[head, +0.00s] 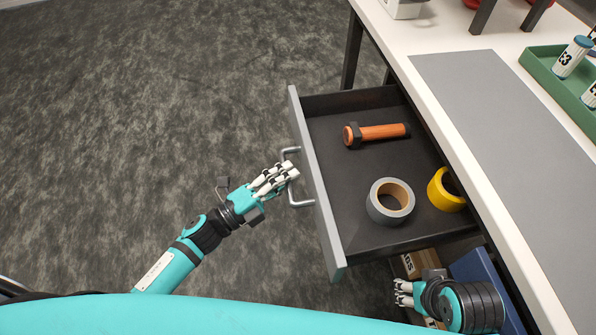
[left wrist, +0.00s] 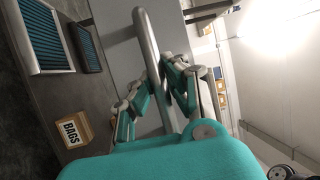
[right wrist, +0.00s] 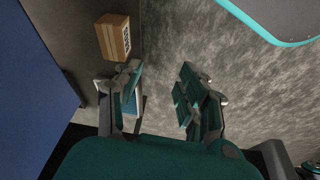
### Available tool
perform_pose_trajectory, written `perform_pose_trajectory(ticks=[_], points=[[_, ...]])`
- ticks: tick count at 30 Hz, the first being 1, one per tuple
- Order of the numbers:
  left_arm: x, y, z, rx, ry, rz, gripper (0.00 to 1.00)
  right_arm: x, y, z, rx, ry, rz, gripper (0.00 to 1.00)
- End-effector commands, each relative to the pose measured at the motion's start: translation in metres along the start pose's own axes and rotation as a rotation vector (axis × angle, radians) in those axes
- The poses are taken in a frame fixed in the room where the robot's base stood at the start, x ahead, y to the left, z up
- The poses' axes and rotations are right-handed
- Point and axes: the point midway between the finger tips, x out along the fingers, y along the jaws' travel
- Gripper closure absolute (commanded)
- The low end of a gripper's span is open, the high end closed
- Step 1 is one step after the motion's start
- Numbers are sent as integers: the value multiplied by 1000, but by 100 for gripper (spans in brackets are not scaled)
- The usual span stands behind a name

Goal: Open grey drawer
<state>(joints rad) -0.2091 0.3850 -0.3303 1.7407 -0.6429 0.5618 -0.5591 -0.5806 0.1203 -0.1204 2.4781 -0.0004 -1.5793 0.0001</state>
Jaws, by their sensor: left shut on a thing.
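The grey drawer (head: 318,190) is pulled well out from under the bench, and its dark inside shows in the head view. It holds an orange-handled tool (head: 378,132), a grey tape roll (head: 388,212) and a yellow tape roll (head: 444,192). My left gripper (head: 284,176) is at the drawer's front, shut on the metal bar handle (head: 298,202). The handle (left wrist: 148,50) also passes between its fingers in the left wrist view. My right gripper (head: 402,290) is below the drawer's right front area, beside the bench. In the right wrist view its fingers (right wrist: 158,100) are apart with nothing between them.
The white bench top (head: 430,85) carries a grey mat (head: 500,110) and a green tray (head: 545,70) with labelled containers. A cardboard box (head: 418,262) and a blue panel (head: 480,272) are below the drawer. The carpet floor left of the drawer is clear.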

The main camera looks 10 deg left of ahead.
Motion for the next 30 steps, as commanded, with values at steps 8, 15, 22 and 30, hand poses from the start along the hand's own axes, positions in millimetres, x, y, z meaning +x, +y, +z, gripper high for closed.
perform_pose_trajectory(ticks=[8,15,22,30], points=[[-3,4,0,-7,-2,9,100,1,0,0,0,0,0,60],[-3,4,0,-6,-1,8,74,1,0,0,0,0,0,60],[-2,2,0,-2,0,4,62,1,0,0,0,0,0,60],[-14,2,0,-2,-1,4,62,1,0,-1,1,3,0,60]])
